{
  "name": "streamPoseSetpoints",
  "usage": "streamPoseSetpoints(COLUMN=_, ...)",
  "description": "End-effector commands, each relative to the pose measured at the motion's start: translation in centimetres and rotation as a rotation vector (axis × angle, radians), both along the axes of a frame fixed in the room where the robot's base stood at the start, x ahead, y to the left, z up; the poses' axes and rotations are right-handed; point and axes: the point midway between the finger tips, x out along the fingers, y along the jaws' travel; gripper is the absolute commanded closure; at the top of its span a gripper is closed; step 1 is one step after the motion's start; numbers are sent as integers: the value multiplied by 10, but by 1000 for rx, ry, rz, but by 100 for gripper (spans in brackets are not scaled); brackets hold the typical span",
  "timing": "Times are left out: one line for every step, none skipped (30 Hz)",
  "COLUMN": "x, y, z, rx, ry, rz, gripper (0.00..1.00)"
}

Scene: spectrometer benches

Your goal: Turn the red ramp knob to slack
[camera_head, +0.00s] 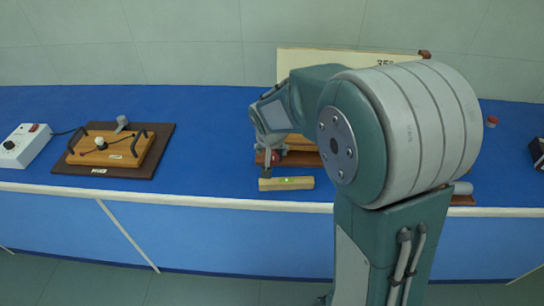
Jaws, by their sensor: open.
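My gripper (267,158) is open and points down over the front middle of the blue bench. It is small in view and partly hidden by my own arm. A wooden piece with a reddish part (259,157) lies right behind and beside the fingers. I cannot tell whether that reddish part is the ramp knob, or whether the fingers touch it. A wooden block with a small green mark (287,183) lies just in front of the gripper. My arm hides most of the apparatus behind it.
A pale board marked 35 (310,58) stands at the back, with a red-brown piece (425,54) at its top right. A small red-topped item (492,121) and a black box (538,152) are right. A dark board with a wooden device (110,147) and a white box (24,146) are left.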

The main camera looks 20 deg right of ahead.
Motion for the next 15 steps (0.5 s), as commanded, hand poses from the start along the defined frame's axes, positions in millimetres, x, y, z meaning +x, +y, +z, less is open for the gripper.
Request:
streamPoseSetpoints(x=3, y=-2, z=-10, rx=0, ry=5, rz=-2, gripper=20)
streamPoseSetpoints(x=5, y=-3, z=-15, rx=1, ry=4, rz=-1, gripper=20)
streamPoseSetpoints(x=7, y=-4, z=-21, rx=-1, ry=4, rz=-1, gripper=20)
streamPoseSetpoints(x=9, y=-5, z=-25, rx=0, ry=4, rz=0, gripper=20)
streamPoseSetpoints(x=11, y=-5, z=-29, rx=0, ry=3, rz=0, gripper=20)
streamPoseSetpoints(x=12, y=-5, z=-33, rx=0, ry=3, rz=-1, gripper=20)
streamPoseSetpoints(x=13, y=-6, z=-36, rx=0, ry=3, rz=-1, gripper=20)
streamPoseSetpoints(x=15, y=-6, z=-38, rx=0, ry=1, rz=-1, gripper=20)
streamPoseSetpoints(x=16, y=-6, z=-41, rx=0, ry=1, rz=0, gripper=20)
streamPoseSetpoints(x=16, y=-6, z=-42, rx=-1, ry=1, rz=0, gripper=20)
streamPoseSetpoints(x=17, y=-6, z=-43, rx=-1, ry=1, rz=1, gripper=20)
streamPoseSetpoints(x=17, y=-6, z=-44, rx=-1, ry=0, rz=1, gripper=20)
streamPoseSetpoints(x=17, y=-6, z=-45, rx=0, ry=0, rz=1, gripper=20)
streamPoseSetpoints(x=17, y=-6, z=-45, rx=0, ry=0, rz=1, gripper=20)
streamPoseSetpoints(x=17, y=-6, z=-45, rx=-1, ry=-1, rz=1, gripper=20)
